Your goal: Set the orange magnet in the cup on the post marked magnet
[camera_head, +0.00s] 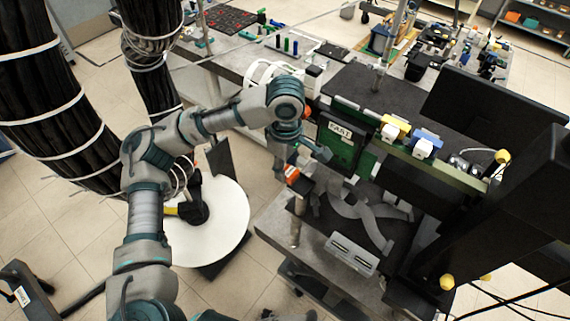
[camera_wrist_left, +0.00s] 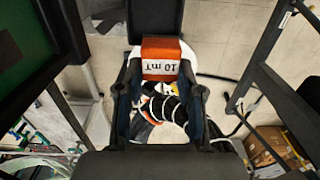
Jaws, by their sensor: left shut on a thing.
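The orange magnet (camera_head: 292,173) is held in my left gripper (camera_head: 294,165), over the near left part of the grey table. In the left wrist view the magnet (camera_wrist_left: 161,58) shows an orange block with a white label reading "10 mT", upside down in the picture. My left gripper (camera_wrist_left: 158,88) has its two dark fingers on either side of the block. In the head view a short metal post (camera_head: 295,232) stands below the magnet near the table's left edge. I cannot make out a cup or a marking on it. My right gripper is not in view.
Grey ribbon cables (camera_head: 372,225) and a slotted metal plate (camera_head: 350,253) lie on the table. A large black monitor (camera_head: 489,108) is at right. A round white top (camera_head: 230,215) stands left, below my arm.

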